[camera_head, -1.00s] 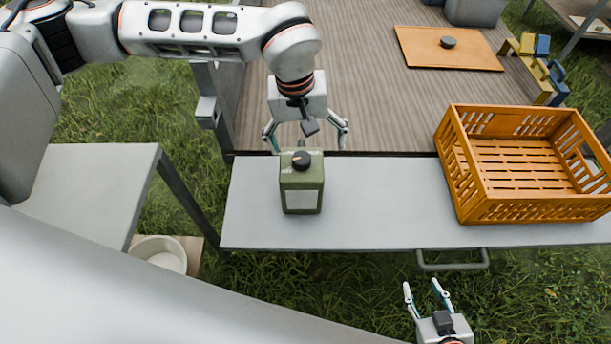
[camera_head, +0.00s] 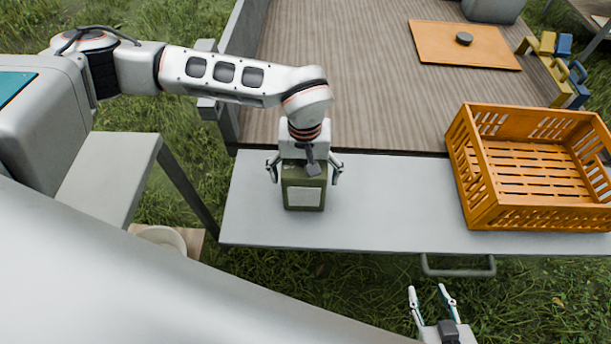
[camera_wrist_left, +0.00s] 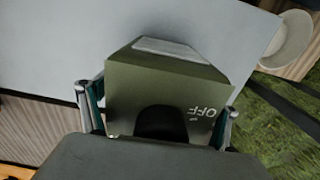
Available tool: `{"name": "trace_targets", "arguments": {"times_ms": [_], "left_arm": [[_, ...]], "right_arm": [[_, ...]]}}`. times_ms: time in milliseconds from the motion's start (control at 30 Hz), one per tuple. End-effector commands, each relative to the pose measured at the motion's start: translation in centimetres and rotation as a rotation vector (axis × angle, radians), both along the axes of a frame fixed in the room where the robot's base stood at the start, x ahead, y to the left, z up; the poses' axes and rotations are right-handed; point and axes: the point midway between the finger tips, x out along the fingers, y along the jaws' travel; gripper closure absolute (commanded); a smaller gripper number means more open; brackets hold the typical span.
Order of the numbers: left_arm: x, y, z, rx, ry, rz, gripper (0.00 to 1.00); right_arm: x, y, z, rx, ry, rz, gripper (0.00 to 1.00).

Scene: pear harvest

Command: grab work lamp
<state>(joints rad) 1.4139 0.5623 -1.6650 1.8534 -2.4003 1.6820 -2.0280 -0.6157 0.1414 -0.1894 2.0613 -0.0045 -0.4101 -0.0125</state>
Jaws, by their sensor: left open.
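The work lamp (camera_head: 304,193) is an olive-green box with a pale front panel, standing upright on the grey table (camera_head: 400,200). My left gripper (camera_head: 304,172) is above it, with one open finger on each side of the lamp's upper part. In the left wrist view the lamp (camera_wrist_left: 165,85) shows its top with "OFF" lettering and a dark knob, between the two fingers of the left gripper (camera_wrist_left: 158,110). Small gaps seem to show beside the lamp. My right gripper (camera_head: 432,298) is open and empty over the grass, in front of the table.
An orange slatted crate (camera_head: 480,216) stands on the right of the table. Behind it is a wooden deck with an orange board (camera_head: 440,50) and a dark round piece (camera_head: 464,38). A white bucket (camera_head: 160,238) sits low at the left. The table's middle is clear.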

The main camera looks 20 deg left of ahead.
Motion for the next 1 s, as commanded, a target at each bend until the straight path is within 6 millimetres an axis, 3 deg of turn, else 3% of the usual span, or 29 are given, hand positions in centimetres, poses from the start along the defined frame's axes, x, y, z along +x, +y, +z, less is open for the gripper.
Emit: {"name": "trace_targets", "arguments": {"times_ms": [167, 400, 733, 1000], "left_arm": [[0.0, 0.0, 0.1, 0.0, -0.002, 0.0, 0.11], [0.0, 0.0, 0.1, -0.001, -0.001, 0.0, 0.73], [0.2, 0.0, 0.6, -0.001, -0.006, -0.001, 0.74], [0.3, -0.1, 4.9, -0.003, -0.012, -0.002, 0.74]], "right_arm": [[0.1, 0.0, 0.1, -0.001, -0.001, 0.0, 0.6], [0.1, 0.0, 0.1, 0.0, -0.001, -0.001, 0.6], [0.1, 0.0, 0.3, 0.0, -0.004, -0.001, 0.6], [0.5, 0.1, 1.0, 0.006, -0.013, -0.002, 0.6]]}}
